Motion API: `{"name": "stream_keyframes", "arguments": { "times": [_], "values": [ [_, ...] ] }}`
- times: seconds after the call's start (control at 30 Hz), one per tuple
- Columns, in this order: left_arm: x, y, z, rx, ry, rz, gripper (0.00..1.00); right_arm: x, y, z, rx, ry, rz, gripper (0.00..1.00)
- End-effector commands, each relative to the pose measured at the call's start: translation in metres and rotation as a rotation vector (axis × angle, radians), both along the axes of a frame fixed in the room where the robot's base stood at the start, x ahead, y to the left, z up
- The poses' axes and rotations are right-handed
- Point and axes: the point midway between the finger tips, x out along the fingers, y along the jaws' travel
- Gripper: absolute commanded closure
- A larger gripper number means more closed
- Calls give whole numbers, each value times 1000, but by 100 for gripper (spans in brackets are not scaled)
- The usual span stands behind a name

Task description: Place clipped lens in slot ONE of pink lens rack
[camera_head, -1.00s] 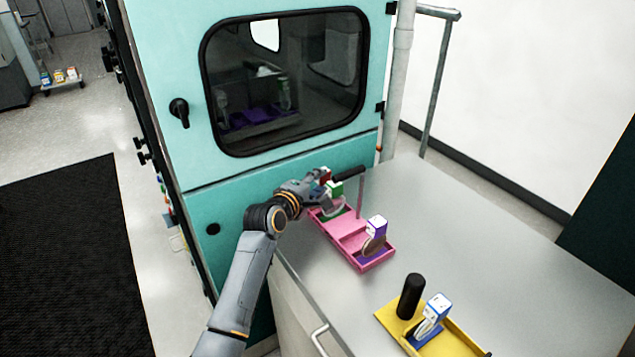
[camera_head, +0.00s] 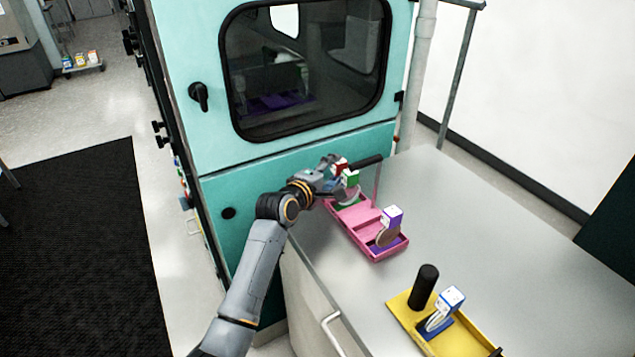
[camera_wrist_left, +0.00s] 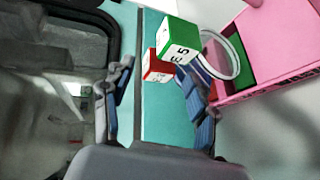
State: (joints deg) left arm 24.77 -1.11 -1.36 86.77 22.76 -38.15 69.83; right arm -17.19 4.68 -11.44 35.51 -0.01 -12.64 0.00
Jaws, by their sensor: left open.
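The pink lens rack (camera_head: 365,235) lies along the bench edge in the head view. Its far compartment has a green floor, also seen in the wrist view (camera_wrist_left: 240,68). A green-and-white clip (camera_head: 350,178) with a clear round lens (camera_wrist_left: 222,56) is at that far end; whether the lens rests in the slot I cannot tell. A red-and-white block (camera_wrist_left: 157,66) shows just behind the green clip. A purple-and-white clip with a brown lens (camera_head: 387,236) stands in the near compartment. My left gripper (camera_wrist_left: 160,105) is open beside the green clip, its right finger close to it. My right gripper is not in view.
A yellow tray (camera_head: 470,342) with a black cylinder (camera_head: 423,287) and a blue-and-white clip (camera_head: 450,300) sits nearer on the bench. A teal cabinet (camera_head: 270,185) with a dark window stands close beyond my left arm. The bench's right side is clear.

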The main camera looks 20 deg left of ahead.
Motion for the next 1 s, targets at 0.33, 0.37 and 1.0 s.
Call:
{"name": "stream_keyframes", "arguments": {
  "times": [0.33, 0.37, 1.0],
  "values": [
    [-55, 16, 12, 0, -1, 2, 42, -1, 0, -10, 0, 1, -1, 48],
    [-60, 18, 13, 0, -1, 2, 42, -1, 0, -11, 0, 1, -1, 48],
    [-102, 30, 26, 0, 0, 1, 42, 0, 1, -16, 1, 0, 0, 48]
  ]
}}
